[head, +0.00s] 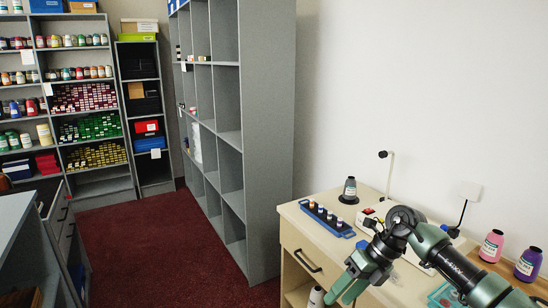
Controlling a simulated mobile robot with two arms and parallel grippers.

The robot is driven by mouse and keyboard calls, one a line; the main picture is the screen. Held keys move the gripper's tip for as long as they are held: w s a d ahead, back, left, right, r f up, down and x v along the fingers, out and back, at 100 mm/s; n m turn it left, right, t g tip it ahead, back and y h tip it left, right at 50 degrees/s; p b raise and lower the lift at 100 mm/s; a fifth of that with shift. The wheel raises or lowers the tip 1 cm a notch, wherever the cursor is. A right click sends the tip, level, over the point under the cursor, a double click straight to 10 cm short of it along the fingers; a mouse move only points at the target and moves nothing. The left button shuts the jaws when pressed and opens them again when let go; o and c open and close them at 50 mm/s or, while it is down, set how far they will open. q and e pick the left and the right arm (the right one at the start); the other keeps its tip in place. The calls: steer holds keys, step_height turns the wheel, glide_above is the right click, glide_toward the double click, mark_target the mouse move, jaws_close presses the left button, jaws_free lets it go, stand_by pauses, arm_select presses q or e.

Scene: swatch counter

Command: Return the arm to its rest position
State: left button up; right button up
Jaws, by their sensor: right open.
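My right arm reaches in from the lower right of the head view, over the beige counter (318,244). Its gripper (347,290) points down and left at the counter's front edge. The green fingers are open, and I see nothing between them. My left arm and gripper are not in view.
Red carpet (165,240) is clear.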

steer(key=w+a+f+m+t+y, duration=0.2)
steer(key=a+f+m+t+y, duration=0.4)
steer(key=a+f+m+y, duration=0.4)
steer(key=s+d+f+m+t+h, duration=0.25)
steer(key=f+m, duration=0.25)
steer(key=f, duration=0.3)
steer(key=s+d+f+m+t+h, duration=0.2)
steer(key=d+f+m+h, duration=0.2)
steer(key=f+m, duration=0.3)
steer(key=s+d+f+m+t+h, duration=0.2)
steer(key=d+f+m+h, duration=0.15)
steer(key=f, duration=0.55)
steer(key=s+d+f+m+g+h, duration=0.2)
steer(key=s+d+f+m, duration=0.15)
steer(key=s+f, duration=0.55)
steer(key=s+d+f+m+g+h, duration=0.2)
steer(key=s+d+f+m+h, duration=0.15)
steer(key=s+f, duration=0.5)
steer(key=s+f+m+g, duration=0.3)
steer(key=s, duration=1.2)
steer(key=s+f+m+g, duration=0.3)
steer(key=s+g, duration=0.1)
steer(key=s, duration=1)
steer(key=shift+s+d+f+h, duration=0.25)
steer(key=shift+s+h, duration=0.1)
steer(key=shift+h, duration=0.1)
